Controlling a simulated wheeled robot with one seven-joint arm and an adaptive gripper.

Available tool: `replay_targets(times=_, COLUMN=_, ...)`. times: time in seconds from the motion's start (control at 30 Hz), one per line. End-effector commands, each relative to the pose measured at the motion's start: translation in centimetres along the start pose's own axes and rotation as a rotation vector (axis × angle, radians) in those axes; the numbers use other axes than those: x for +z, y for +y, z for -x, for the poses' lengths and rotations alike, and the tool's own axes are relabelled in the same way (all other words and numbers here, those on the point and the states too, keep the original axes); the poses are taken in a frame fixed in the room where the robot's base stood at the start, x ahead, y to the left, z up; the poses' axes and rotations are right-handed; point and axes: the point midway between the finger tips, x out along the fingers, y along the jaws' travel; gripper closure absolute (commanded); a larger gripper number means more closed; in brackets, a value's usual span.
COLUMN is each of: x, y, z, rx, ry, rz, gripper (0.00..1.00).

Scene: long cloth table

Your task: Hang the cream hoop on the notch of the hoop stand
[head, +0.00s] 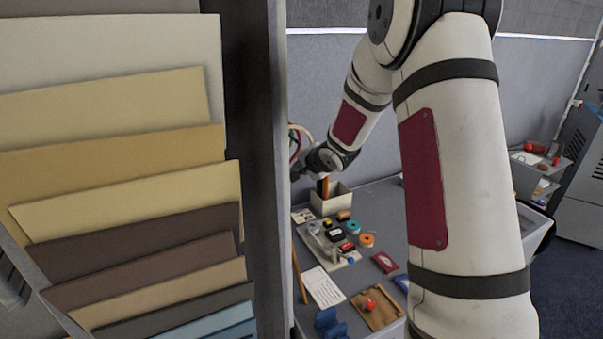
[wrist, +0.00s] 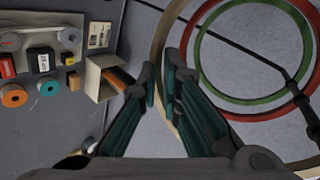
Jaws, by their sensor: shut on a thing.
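My gripper (wrist: 162,88) is shut on the cream hoop (wrist: 158,45), whose rim passes between the fingertips in the wrist view. The hoop stand (wrist: 291,84) shows as dark thin rods at the right of that view. A red hoop (wrist: 245,119) and a green hoop (wrist: 245,103) appear there too, overlapping the stand and inside the cream hoop's curve. I cannot make out the notch. In the head view my gripper (head: 308,168) is small and far off, and the hoops beside it are partly hidden by a tall panel.
An open box (head: 331,199) with upright items stands near my gripper. Tape rolls and small boxes lie on a tray (head: 345,262) on the table. A wooden tray (head: 378,318) with a red knob is closer. A rack of coloured boards (head: 110,110) blocks the head view's left.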

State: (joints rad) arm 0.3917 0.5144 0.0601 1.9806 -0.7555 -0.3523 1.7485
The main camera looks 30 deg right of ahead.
Motion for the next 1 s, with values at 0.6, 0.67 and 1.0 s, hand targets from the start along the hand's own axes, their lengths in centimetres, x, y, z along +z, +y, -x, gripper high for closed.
replay_targets(times=0.6, x=-0.3, y=-0.7, z=-2.4, rx=0.0, ry=0.001, rz=-0.003, gripper=1.0)
replay_targets(times=0.67, x=-0.3, y=-0.7, z=-2.5, rx=0.0, ry=0.001, rz=-0.002, gripper=1.0)
replay_targets(times=1.0, x=-0.2, y=-0.6, z=-2.6, rx=0.001, ry=0.001, rz=-0.001, gripper=1.0)
